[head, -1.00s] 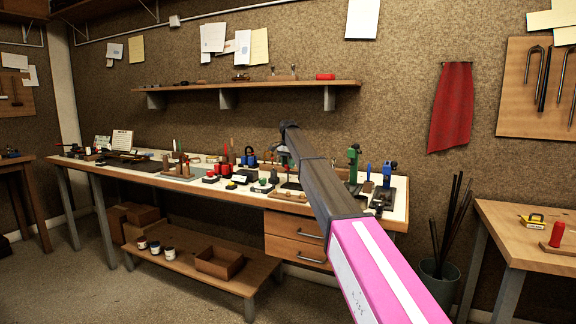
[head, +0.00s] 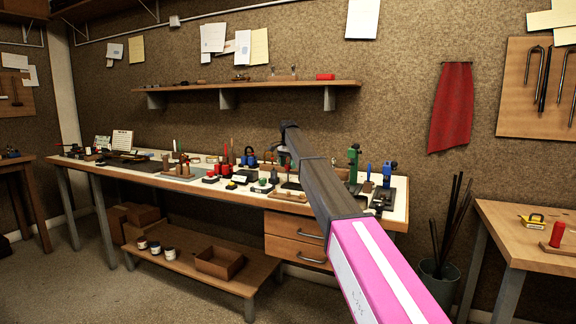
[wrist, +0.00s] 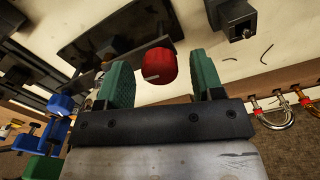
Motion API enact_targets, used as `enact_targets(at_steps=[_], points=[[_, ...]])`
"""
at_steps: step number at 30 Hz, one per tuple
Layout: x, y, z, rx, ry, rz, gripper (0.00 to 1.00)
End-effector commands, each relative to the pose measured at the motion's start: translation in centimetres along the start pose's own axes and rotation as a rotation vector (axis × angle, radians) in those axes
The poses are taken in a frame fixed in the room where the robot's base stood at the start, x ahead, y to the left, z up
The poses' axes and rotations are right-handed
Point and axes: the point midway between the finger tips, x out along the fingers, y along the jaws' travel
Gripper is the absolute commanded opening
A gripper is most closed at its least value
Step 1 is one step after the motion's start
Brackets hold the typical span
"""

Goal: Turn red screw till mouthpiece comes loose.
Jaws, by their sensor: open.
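In the wrist view a round red knob, the red screw (wrist: 161,65), shows just beyond and between the two green-padded fingers of my gripper (wrist: 163,78). The gripper is open, with a clear gap on each side of the knob and no visible contact. A small pale metal pin shows at the knob's lower left. A dark plate (wrist: 118,32) lies behind it. I cannot make out the mouthpiece for certain. In the head view my arm reaches over the long workbench (head: 130,170) and hides most of the gripper and the screw.
In the wrist view, a black block (wrist: 235,18) stands at upper right and blue clamps (wrist: 58,110) at left. In the head view, green (head: 353,162) and blue (head: 388,172) tools stand right of my arm.

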Motion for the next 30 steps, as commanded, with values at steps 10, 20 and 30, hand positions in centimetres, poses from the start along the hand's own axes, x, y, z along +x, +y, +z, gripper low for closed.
enact_targets(at_steps=[10, 20, 30], points=[[-2.6, -0.1, -0.1, 0.0, 0.001, -0.001, 0.61], [-8.7, -0.1, -0.1, 0.0, 0.001, -0.001, 0.61], [-10.8, 0.0, 0.0, 0.0, 0.0, 0.0, 0.61]])
